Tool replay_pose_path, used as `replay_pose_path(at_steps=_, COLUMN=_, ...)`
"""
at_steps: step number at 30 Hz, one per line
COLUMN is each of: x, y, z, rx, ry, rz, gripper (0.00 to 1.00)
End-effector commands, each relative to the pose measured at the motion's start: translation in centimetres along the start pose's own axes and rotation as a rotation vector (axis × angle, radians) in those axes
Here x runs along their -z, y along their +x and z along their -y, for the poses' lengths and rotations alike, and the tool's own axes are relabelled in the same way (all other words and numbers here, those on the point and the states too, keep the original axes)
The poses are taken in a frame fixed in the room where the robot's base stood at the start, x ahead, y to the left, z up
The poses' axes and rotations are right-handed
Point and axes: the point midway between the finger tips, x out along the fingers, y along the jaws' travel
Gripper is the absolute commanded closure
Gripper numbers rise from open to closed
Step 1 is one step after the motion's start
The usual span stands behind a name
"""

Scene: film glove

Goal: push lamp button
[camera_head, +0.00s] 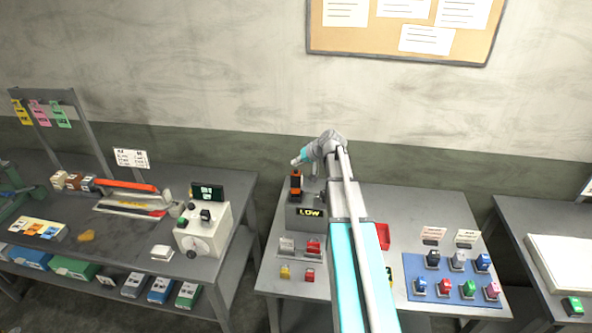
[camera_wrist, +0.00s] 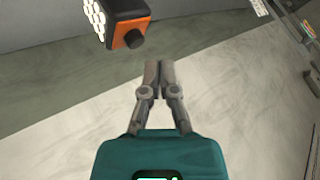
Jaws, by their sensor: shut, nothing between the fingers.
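The lamp (camera_head: 296,184) is a small orange and black body standing upright on a grey box with a lit "LOW" sign (camera_head: 310,212), at the back left of the middle table. In the wrist view the lamp (camera_wrist: 118,18) shows at the upper left, with bright white LEDs on one face and a round dark button (camera_wrist: 134,39) on its orange end. My gripper (camera_wrist: 158,66) is shut and empty, its fingertips below and right of the button in that view, apart from it. In the head view my gripper (camera_head: 295,162) is small, just above the lamp.
My arm crosses the middle table. Small red, grey and yellow blocks (camera_head: 312,246) lie in front of the box. A red bin (camera_head: 382,236) and a blue mat (camera_head: 455,292) with several colored items are to the right. A control box (camera_head: 203,231) stands on the left table.

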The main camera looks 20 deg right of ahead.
Motion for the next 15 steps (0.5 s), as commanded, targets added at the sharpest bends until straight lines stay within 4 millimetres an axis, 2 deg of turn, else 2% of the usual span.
replay_pose_path(at_steps=15, x=2.0, y=-2.8, z=2.1, rx=0.0, ry=0.0, rz=0.0, gripper=1.0)
